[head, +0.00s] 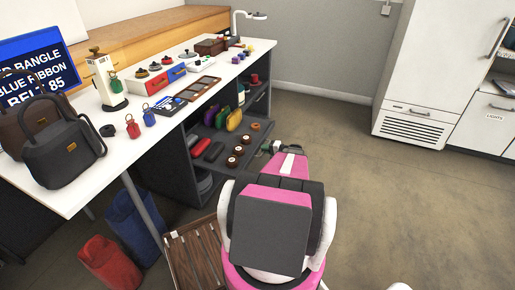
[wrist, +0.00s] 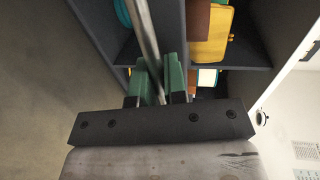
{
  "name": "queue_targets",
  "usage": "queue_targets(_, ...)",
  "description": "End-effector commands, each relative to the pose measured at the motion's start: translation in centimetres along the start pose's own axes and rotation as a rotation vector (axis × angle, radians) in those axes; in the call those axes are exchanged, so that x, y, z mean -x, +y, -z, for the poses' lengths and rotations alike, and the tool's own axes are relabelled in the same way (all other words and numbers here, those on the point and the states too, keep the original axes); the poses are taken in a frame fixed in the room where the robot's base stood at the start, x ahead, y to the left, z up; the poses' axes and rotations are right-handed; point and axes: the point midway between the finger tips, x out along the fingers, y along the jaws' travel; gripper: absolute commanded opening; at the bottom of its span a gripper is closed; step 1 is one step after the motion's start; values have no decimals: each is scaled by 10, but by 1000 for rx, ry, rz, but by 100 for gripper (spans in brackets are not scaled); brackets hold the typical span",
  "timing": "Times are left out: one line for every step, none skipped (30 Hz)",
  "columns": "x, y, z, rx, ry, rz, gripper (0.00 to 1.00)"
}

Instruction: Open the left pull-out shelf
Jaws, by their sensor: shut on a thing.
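The left pull-out shelf (head: 222,150) is a dark grey board under the white worktable in the head view. It juts out of the dark cabinet toward the floor side, with colored pouches, dark cases and round reels on it. My gripper (head: 271,147) is low at the shelf's outer edge, partly hidden by my arm. In the wrist view my gripper (wrist: 160,82) has its green fingers closed around a slim metal bar handle (wrist: 145,38). The handle's far end runs out of the picture.
The white table (head: 85,188) carries bags, tags and small boxes. A red sack (head: 108,262), a blue sack (head: 132,222) and a wooden slatted thing (head: 196,255) stand below, left of my arm. Floor (head: 390,200) to the right is clear, up to a white cabinet (head: 430,70).

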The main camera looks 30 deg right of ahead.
Motion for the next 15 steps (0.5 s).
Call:
queue_targets(7, 2, 0, -1, 1, -1, 0)
queue_targets(10, 3, 0, -1, 1, -2, 0)
queue_targets(14, 4, 0, -1, 2, -2, 0)
queue_targets(17, 4, 0, -1, 2, -2, 0)
queue_targets(19, 5, 0, -1, 2, -2, 0)
queue_targets(21, 5, 0, -1, 1, -2, 0)
queue_targets(23, 6, 0, -1, 1, -2, 0)
queue_targets(25, 6, 0, -1, 1, -2, 0)
queue_targets(26, 6, 0, -1, 0, -2, 0)
queue_targets(28, 6, 0, -1, 0, -2, 0)
queue_targets(28, 7, 0, -1, 0, -1, 0)
queue_targets(30, 7, 0, -1, 0, -1, 0)
queue_targets(30, 7, 0, -1, 0, -1, 0)
queue_targets(30, 7, 0, -1, 0, -1, 0)
queue_targets(31, 7, 0, -1, 0, -2, 0)
